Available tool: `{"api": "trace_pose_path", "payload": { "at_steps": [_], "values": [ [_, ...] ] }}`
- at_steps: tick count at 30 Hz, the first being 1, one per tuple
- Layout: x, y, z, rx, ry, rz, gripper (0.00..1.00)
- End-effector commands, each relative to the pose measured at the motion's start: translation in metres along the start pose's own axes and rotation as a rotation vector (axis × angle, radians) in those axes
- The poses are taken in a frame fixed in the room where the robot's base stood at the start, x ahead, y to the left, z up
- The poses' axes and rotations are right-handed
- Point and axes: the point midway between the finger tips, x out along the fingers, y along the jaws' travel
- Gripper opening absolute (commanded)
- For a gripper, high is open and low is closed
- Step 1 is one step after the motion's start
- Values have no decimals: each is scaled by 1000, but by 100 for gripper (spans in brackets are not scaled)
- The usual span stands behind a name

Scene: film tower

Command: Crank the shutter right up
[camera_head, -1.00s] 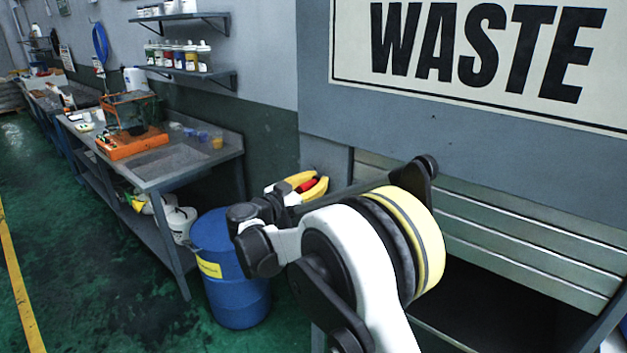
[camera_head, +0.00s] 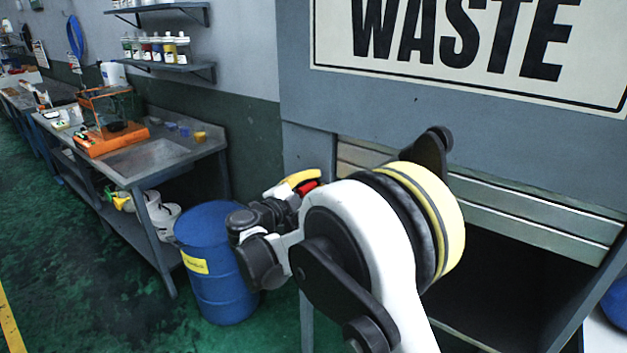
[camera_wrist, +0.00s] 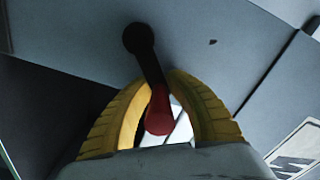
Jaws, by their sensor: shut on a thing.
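The shutter (camera_head: 520,221) is a slatted metal panel under the WASTE sign at the right of the head view. It is partly raised, with a dark opening below its bottom edge. The crank is a black arm with a red handle (camera_wrist: 158,112), pivoted on the grey panel in the wrist view; a bit of the red shows in the head view (camera_head: 307,187). My gripper (camera_wrist: 160,95) has its yellow fingers either side of the red handle and is shut on it. My own arm hides part of the shutter and opening in the head view.
A blue drum (camera_head: 212,290) stands on the green floor left of my arm. A steel workbench (camera_head: 175,150) with an orange frame (camera_head: 110,140) runs along the left wall. Shelves with bottles (camera_head: 165,50) hang above. Another blue object (camera_head: 616,303) shows at the right edge.

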Motion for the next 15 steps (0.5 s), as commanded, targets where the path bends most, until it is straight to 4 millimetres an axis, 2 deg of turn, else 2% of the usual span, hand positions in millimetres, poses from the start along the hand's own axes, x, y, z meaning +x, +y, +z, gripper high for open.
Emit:
{"api": "trace_pose_path", "payload": {
  "at_steps": [6, 15],
  "values": [
    [-2, 8, 1, 152, -5, -5, 0],
    [-2, 15, 1, 272, -5, -5, 0]
  ]
}}
